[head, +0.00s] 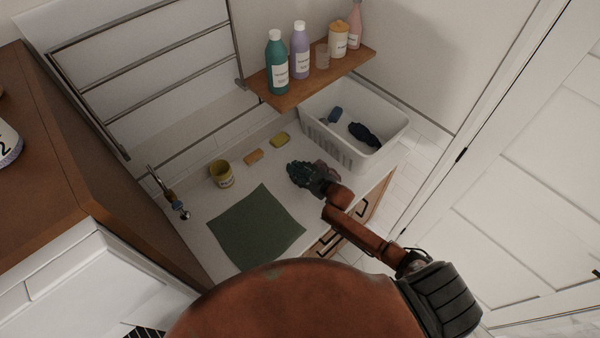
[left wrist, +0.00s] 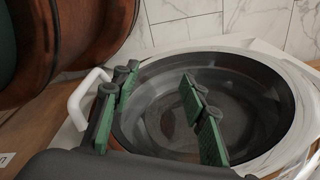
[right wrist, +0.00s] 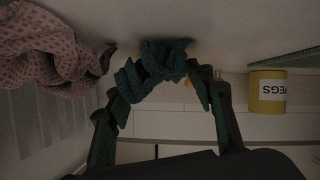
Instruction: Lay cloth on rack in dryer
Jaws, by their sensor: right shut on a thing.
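A dark teal, knitted-looking cloth (right wrist: 150,70) is bunched between the fingertips of my right gripper (right wrist: 165,100). In the head view my right gripper (head: 308,178) is low over the counter beside the white basket, and cloth and fingers are hard to tell apart. A pink dotted cloth (right wrist: 45,50) lies close by in the right wrist view. My left gripper (left wrist: 160,105) is open and empty in front of a round dark drum-like opening (left wrist: 240,80) with a pale rim, perhaps the dryer. I cannot make out a rack inside it.
The white basket (head: 322,134) holds dark items. A green mat (head: 255,228) lies flat on the counter, near a yellow pegs tub (head: 221,174), a sponge (head: 280,140) and a tap (head: 170,195). A bottle shelf (head: 310,82) and metal rails (head: 140,52) are on the wall.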

